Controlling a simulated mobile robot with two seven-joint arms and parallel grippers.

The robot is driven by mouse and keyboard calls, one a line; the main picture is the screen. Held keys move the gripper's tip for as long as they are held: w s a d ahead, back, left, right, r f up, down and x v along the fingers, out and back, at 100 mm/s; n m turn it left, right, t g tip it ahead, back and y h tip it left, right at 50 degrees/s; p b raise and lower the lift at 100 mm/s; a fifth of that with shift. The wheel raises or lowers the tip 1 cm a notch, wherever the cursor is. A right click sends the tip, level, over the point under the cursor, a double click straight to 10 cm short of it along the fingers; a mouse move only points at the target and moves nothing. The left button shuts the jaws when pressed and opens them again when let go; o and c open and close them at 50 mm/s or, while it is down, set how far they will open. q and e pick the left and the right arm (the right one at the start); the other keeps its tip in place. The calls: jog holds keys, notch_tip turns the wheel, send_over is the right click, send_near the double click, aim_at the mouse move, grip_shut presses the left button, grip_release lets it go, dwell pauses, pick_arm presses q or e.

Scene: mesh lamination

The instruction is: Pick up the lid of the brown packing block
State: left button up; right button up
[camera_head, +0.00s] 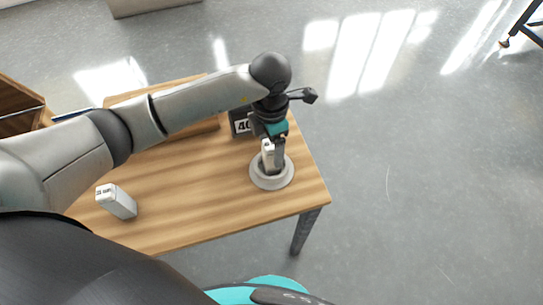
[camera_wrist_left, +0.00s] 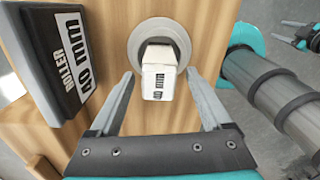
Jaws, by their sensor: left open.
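My left gripper (camera_head: 273,160) is open over a round grey dish (camera_head: 258,183) near the table's right end. A white block with a dark printed label (camera_wrist_left: 159,82) stands in the dish (camera_wrist_left: 136,38), between the two open fingers, which also show in the left wrist view (camera_wrist_left: 160,74). I see gaps between the fingers and the block. A brown wooden piece (camera_head: 203,127) lies behind my left arm, partly hidden. I cannot tell whether it is the packing block, and I make out no separate lid.
Another white labelled block (camera_head: 117,201) stands at the table's front left. A black block marked "ROLLER 40 mm" (camera_wrist_left: 62,50) is beside the dish. The wooden table (camera_head: 200,205) is clear between the white block and the dish. A wooden box (camera_head: 18,100) is at far left.

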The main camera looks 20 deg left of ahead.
aim_at(272, 157)
pick_arm(q)
notch_tip(272, 157, down, 5)
jog(key=shift+w+d+b, duration=0.15)
jog(key=shift+b, duration=0.35)
jog(key=shift+c, duration=0.4)
grip_shut()
